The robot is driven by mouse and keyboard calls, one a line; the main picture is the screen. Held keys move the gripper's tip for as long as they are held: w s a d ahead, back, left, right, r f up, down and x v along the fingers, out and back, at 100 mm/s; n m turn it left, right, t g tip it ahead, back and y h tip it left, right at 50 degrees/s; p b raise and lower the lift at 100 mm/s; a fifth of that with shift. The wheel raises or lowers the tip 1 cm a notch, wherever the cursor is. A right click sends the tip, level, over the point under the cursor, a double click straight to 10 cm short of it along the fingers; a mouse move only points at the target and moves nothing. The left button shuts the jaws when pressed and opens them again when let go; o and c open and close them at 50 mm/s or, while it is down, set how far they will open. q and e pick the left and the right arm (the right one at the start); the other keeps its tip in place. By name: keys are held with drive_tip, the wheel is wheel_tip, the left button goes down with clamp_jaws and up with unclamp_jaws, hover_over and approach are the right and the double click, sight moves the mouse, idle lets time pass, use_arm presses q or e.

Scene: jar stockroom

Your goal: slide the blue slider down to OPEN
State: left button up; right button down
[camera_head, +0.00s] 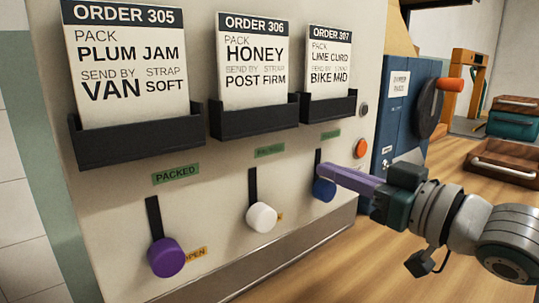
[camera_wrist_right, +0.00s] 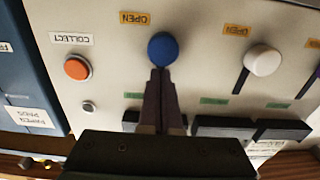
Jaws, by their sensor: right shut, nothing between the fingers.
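The blue slider (camera_head: 324,190) is a round knob at the lower end of its black vertical slot (camera_head: 318,160) on the cream panel. It also shows in the right wrist view (camera_wrist_right: 163,48), which is upside down, beside an orange OPEN label (camera_wrist_right: 135,18). My right gripper (camera_head: 322,171) has purple fingers, shut and empty. Their tips are at the knob's upper edge in both views; I cannot tell whether they touch it. The fingers hide part of the slot. My left gripper is not in view.
A white knob (camera_head: 262,217) and a purple knob (camera_head: 166,257) sit low in neighbouring slots. Black holders (camera_head: 330,107) with order cards project above. A red-orange COLLECT button (camera_head: 361,148) is right of the blue slider.

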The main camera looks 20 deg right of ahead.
drive_tip(key=shift+r, duration=0.3)
drive_tip(key=shift+s+d+r+p, duration=0.15)
drive_tip(key=shift+s+p, duration=0.25)
drive_tip(key=shift+p, duration=0.2)
drive_tip(key=p+v, duration=0.4)
drive_tip(key=v, duration=0.5)
drive_tip(key=shift+f+p, duration=0.2)
drive_tip(key=shift+p, duration=0.15)
